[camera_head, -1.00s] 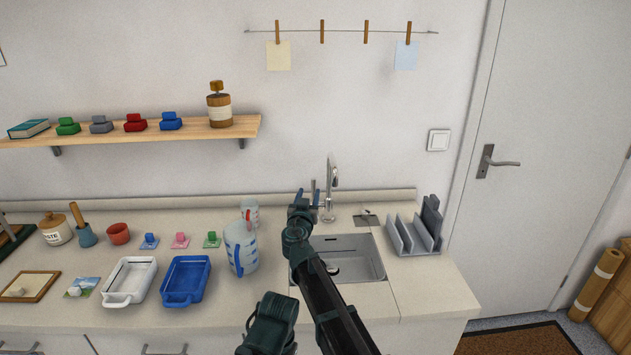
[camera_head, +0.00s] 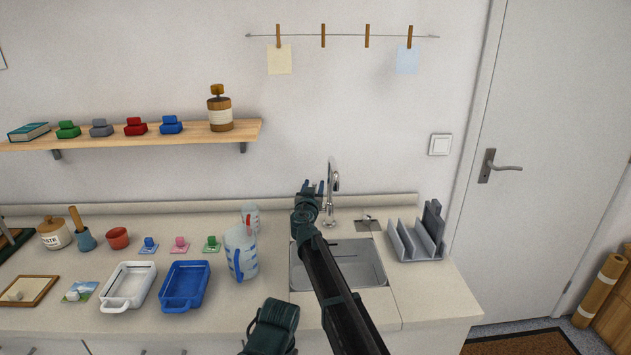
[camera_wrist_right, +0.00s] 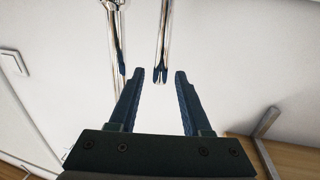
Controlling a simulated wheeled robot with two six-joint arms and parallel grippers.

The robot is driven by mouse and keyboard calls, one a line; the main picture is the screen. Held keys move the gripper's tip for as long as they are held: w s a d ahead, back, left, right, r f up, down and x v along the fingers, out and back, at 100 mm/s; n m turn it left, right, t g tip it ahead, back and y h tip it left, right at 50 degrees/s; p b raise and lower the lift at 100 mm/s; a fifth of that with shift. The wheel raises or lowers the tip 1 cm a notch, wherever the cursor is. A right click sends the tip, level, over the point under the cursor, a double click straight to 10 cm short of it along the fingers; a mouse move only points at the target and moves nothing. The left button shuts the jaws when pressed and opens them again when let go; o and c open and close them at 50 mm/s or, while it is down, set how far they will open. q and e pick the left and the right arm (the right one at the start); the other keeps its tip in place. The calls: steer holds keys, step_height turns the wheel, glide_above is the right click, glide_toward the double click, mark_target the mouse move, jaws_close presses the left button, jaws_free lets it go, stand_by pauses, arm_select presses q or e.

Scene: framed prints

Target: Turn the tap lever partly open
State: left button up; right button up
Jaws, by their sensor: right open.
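The chrome tap (camera_head: 331,190) stands at the back edge of the sink (camera_head: 365,262), its spout curving over at the top. In the right wrist view, the spout (camera_wrist_right: 112,30) is a bright bar at the upper left. A second slim chrome bar, apparently the tap lever (camera_wrist_right: 162,40), hangs in line with the gap between my fingers, its end close to the fingertips. My right gripper (camera_head: 312,187) is open and empty, just left of the tap. It also shows in the wrist view (camera_wrist_right: 151,76). In the head view, my gripper hides the lever.
A measuring jug (camera_head: 241,252) and a clear cup (camera_head: 251,217) stand left of the sink. A grey rack (camera_head: 415,243) stands to its right. The shelf (camera_head: 190,134) is up to the left. White and blue trays sit further left on the counter (camera_head: 435,295).

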steer(key=w, duration=0.2)
steer(key=w+d, duration=0.1)
steer(key=w, duration=0.1)
steer(key=shift+w, duration=0.15)
jaws_close()
stand_by(1.2)
